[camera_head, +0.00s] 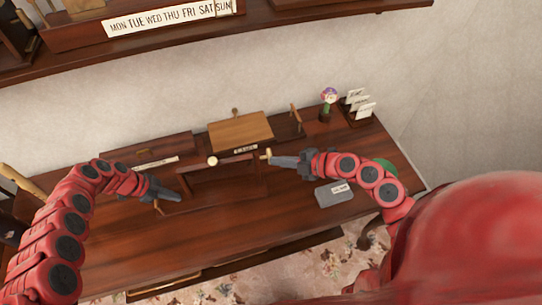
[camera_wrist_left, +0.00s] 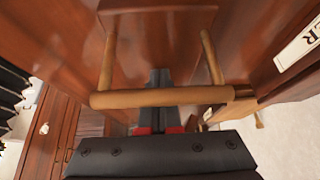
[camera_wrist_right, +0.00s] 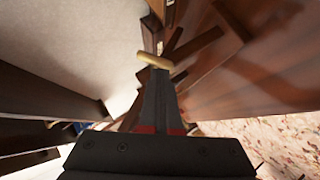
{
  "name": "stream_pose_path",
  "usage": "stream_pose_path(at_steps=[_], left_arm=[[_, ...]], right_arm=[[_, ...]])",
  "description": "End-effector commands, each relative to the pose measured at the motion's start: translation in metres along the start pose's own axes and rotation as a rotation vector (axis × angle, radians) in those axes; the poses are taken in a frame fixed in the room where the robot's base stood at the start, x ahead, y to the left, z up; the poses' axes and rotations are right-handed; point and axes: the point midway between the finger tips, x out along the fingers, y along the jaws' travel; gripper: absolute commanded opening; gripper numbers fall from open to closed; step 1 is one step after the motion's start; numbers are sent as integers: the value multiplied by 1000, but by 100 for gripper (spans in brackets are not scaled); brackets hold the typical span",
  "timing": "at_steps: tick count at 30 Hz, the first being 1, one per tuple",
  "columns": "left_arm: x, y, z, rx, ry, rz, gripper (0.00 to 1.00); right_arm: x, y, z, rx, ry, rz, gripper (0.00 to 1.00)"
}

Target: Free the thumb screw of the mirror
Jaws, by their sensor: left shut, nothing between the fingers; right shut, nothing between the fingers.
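A brown wooden stand (camera_head: 230,159) in the middle of the desk carries a pale round knob (camera_head: 213,161) at its left end and a brass-coloured knob (camera_head: 267,153) at its right end. It seems to be the mirror; its glass face is not clearly visible. My right gripper (camera_head: 272,160) is shut and empty, its tips at or very near the brass-coloured knob, which also shows in the right wrist view (camera_wrist_right: 154,61). Contact cannot be told. My left gripper (camera_head: 179,198) is shut and empty, left of the stand. In the left wrist view, a wooden bar (camera_wrist_left: 160,97) crosses its fingers.
A light-brown panel (camera_head: 240,131) stands behind, above a small label (camera_head: 245,150). A grey labelled block (camera_head: 333,194) lies right on the desk (camera_head: 110,245). A figurine (camera_head: 328,103) and card holder (camera_head: 358,105) stand at the back right. A shelf (camera_head: 270,22) hangs above.

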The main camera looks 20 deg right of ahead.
Motion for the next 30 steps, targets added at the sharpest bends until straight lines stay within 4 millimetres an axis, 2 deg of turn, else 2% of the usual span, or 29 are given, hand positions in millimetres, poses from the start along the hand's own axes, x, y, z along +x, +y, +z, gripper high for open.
stream_pose_path(at_steps=[10,30], left_arm=[[3,3,1,-1,0,9,0],[3,3,1,-1,0,9,0]], right_arm=[[3,-12,4,-197,-2,209,0],[11,-23,12,-396,-4,398,0]])
